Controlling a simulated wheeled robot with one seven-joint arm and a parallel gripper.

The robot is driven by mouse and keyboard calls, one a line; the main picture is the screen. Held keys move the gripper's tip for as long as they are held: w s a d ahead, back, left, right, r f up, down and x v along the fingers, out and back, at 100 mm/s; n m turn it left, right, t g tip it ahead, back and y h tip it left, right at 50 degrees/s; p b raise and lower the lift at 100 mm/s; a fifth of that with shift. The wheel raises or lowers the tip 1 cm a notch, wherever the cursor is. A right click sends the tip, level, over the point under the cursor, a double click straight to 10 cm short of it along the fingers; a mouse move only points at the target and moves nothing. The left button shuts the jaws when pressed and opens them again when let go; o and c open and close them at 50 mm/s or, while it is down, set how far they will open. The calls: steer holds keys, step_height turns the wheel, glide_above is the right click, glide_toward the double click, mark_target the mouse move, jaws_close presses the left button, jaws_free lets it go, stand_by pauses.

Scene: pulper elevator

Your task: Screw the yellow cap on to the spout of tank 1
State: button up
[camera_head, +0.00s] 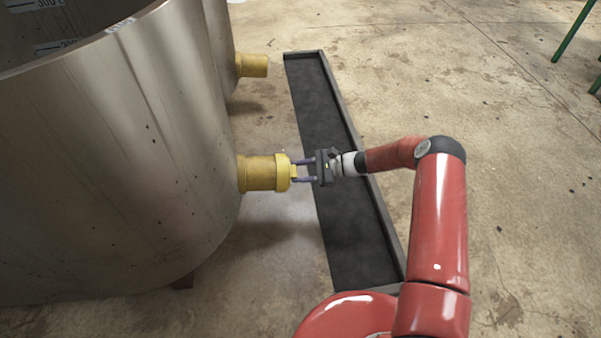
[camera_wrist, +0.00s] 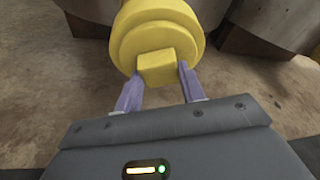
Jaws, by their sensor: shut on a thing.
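A large steel tank (camera_head: 120,160) fills the left of the head view. Its brass-yellow spout (camera_head: 258,173) sticks out to the right near its lower side. The bright yellow cap (camera_head: 283,173) sits at the end of this spout, in line with it. How far it is threaded on cannot be told. In the wrist view the cap (camera_wrist: 157,32) shows as a stepped disc with a square knob. My gripper (camera_head: 298,172) comes from the right, and its two purple fingers (camera_wrist: 158,85) are shut on the knob, one on each side.
A second tank with a brass-yellow spout (camera_head: 253,65) stands farther back. A long black tray with a raised rim (camera_head: 318,110) lies on the concrete floor under my gripper. Green metal legs (camera_head: 572,32) show at the far right.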

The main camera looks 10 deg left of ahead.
steer(key=m+g, duration=0.2)
steer(key=shift+f+m+h, duration=0.1)
steer(key=shift+m+h, duration=0.2)
steer(key=shift+h, duration=0.1)
steer(key=m+g, duration=0.2)
steer(key=m, duration=0.1)
steer(key=shift+s+d+f+g, duration=0.1)
steer(key=shift+s+f+g, duration=0.05)
steer(key=shift+g, duration=0.25)
steer(key=m+g, duration=0.2)
steer(key=m, duration=0.1)
steer(key=shift+f+m, duration=0.15)
steer(key=shift+m, duration=0.25)
jaws_close()
steer(key=shift+m+g, duration=0.8)
steer(key=o, duration=1.2)
jaws_free()
steer(key=shift+d+r, duration=0.1)
steer(key=shift+r, duration=0.2)
steer(key=shift+c, duration=0.2)
steer(key=o, duration=0.4)
